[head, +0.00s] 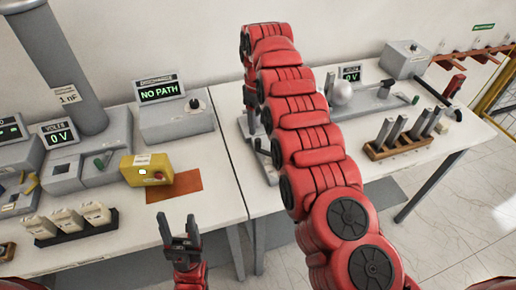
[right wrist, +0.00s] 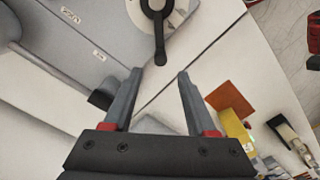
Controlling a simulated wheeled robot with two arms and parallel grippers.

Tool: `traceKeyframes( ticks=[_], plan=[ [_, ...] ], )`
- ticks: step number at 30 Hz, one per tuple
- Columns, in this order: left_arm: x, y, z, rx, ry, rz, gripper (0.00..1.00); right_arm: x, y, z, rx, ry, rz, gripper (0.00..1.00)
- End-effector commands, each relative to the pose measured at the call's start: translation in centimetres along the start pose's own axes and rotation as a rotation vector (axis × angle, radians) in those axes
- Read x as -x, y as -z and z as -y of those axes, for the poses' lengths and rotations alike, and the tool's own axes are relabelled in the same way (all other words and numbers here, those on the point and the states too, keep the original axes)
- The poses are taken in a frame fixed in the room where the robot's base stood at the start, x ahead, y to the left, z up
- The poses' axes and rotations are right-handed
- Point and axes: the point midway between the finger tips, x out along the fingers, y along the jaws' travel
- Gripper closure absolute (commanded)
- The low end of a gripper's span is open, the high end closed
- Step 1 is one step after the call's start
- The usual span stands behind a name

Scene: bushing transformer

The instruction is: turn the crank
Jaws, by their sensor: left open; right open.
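The crank (right wrist: 158,30), a dark arm on a pale round hub, shows at the top middle of the right wrist view. Its hub is cut off by the frame's edge. My right gripper (right wrist: 159,72) is open, its two fingers apart with nothing between them. The crank's lower end lies just beyond the fingertips, roughly in line with the gap; I cannot tell the distance. In the head view my right arm covers much of the machine that seems to carry the crank. My left gripper (head: 178,222) is open and empty in front of the left table.
The right table carries a metal sphere (head: 342,92) and a wooden rack (head: 400,147) of upright bars. Clear floor lies at the right.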

Motion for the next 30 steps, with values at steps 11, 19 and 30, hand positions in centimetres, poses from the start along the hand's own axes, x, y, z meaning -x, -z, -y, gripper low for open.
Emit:
traceKeyframes(
  ticks=[11, 19, 30],
  plan=[
    [-2.2, 0.4, 0.1, 0.000, 0.000, 0.000, 0.43, -7.2, -0.1, 0.0, 0.001, 0.003, 0.004, 0.43],
    [-2.3, 0.4, 0.1, 0.000, 0.000, 0.001, 0.43, -8.8, 0.0, 0.0, 0.001, 0.001, 0.000, 0.43],
    [-2.3, 0.4, 0.1, 0.000, 0.000, 0.000, 0.43, -8.8, 0.0, 0.0, 0.001, 0.001, 0.000, 0.73]
  ],
)
